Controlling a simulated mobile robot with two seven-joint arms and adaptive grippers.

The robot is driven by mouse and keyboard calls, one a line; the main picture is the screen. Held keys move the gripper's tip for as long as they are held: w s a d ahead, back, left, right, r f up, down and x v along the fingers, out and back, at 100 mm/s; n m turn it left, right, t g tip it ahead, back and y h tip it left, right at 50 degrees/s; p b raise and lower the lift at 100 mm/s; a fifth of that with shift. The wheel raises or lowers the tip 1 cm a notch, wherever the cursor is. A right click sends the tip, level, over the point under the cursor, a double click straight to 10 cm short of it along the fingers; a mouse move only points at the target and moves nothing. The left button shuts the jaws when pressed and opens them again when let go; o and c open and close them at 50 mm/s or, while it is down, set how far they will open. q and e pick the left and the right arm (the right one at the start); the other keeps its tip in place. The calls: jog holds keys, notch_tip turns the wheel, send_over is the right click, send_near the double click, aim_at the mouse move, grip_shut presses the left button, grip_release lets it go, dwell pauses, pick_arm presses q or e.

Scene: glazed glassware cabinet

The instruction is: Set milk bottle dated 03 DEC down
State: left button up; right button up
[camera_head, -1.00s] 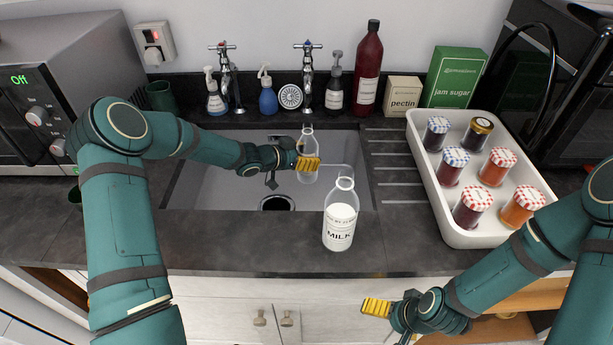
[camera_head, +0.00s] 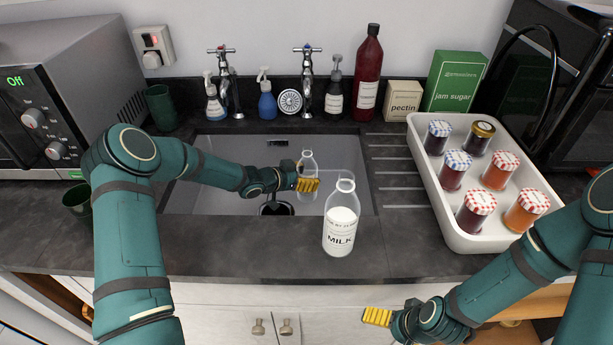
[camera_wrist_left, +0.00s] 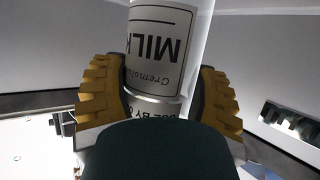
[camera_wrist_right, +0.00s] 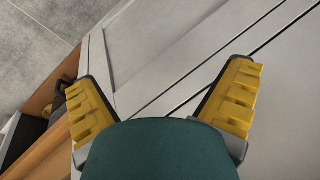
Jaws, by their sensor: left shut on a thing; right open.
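My left gripper (camera_head: 308,184) is shut on a clear milk bottle (camera_head: 307,161) inside the sink (camera_head: 215,195). The bottle stands upright, and the gripper hides part of it. In the left wrist view its white label (camera_wrist_left: 160,50) reads "MILK" upside down, with part of a "USE BY 0…" line; the full date is hidden. I cannot tell whether its base touches the sink floor. A second milk bottle (camera_head: 341,235), with white contents, stands upright on the counter in front of the sink. My right gripper (camera_head: 377,317) is open and empty before the cupboard fronts.
A white tray (camera_head: 447,225) with several jam jars stands on the right. Two taps (camera_head: 307,70) and several bottles line the back of the sink. A drain (camera_head: 276,209) shows in the sink. A microwave (camera_head: 60,90) stands at left. The counter left of the standing bottle is clear.

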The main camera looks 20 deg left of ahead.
pick_arm(q)
jog(key=o, duration=1.3)
jog(key=shift+o, duration=0.2)
jog(key=shift+r, duration=0.25)
jog(key=p+v, duration=0.2)
jog(key=v, duration=1)
jog(key=shift+p, duration=0.35)
